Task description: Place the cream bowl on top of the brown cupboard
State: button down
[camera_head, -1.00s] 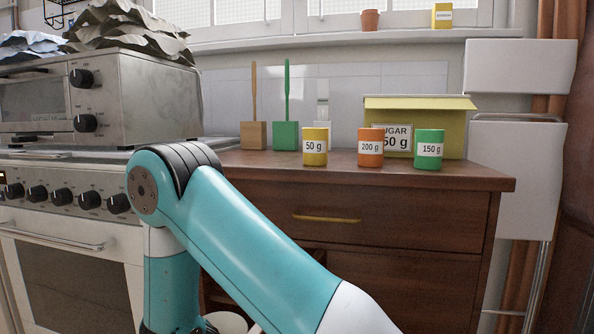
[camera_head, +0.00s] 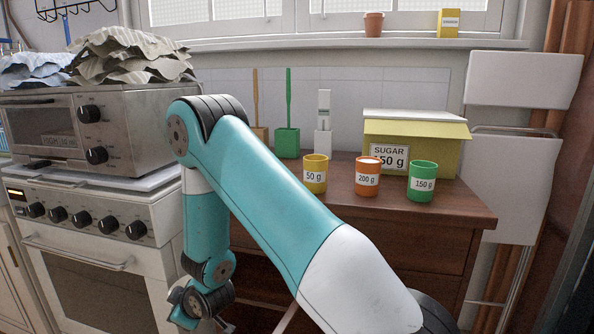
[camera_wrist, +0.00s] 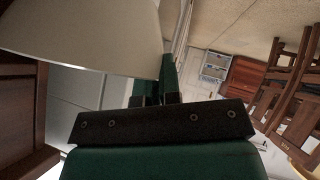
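The brown cupboard (camera_head: 455,208) stands in the middle and right of the head view, its front partly hidden by my arm. In the wrist view a large, smooth cream surface, the cream bowl (camera_wrist: 85,35), fills the upper left. Its edge reaches the green fingers of my gripper (camera_wrist: 157,88), which look closed on its rim; the contact is partly hidden. In the head view my wrist is low, in front of the cupboard and below its top. The fingers are hidden there, and the bowl cannot be made out clearly.
Yellow (camera_head: 315,174), orange (camera_head: 367,178) and green (camera_head: 422,182) canisters stand along the cupboard top, with a sugar box (camera_head: 415,140) behind. A green brush holder (camera_head: 287,143) stands at the back left. The stove (camera_head: 95,225) is left. Bare top shows at the front right.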

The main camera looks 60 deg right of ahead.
notch_tip(320, 180, up, 28)
jog(key=w+d+r+m+g+h+p, duration=0.15)
jog(key=d+m+h+p, duration=0.35)
jog(key=p, duration=0.8)
jog(key=w+d+r+m+g+h, duration=0.2)
jog(key=w+d+r+m, duration=0.15)
jog(key=d+r, duration=0.5)
jog(key=w+d+r+m+g+h, duration=0.25)
jog(key=d+r+m, duration=0.25)
jog(key=d+r, duration=0.4)
jog(key=shift+n+y, duration=0.25)
jog(key=shift+y, duration=0.2)
jog(key=f, duration=0.6)
jog(key=a+f, duration=0.1)
jog(key=f, duration=0.5)
jog(key=f+b, duration=0.1)
jog(key=f, duration=0.5)
jog(key=shift+s+a, duration=0.1)
jog(key=shift+a, duration=0.05)
jog(key=shift+f, duration=0.1)
jog(key=c, duration=1.7)
grip_release()
jog(key=shift+f, duration=0.1)
jog(key=shift+c, duration=0.2)
jog(key=o, duration=0.4)
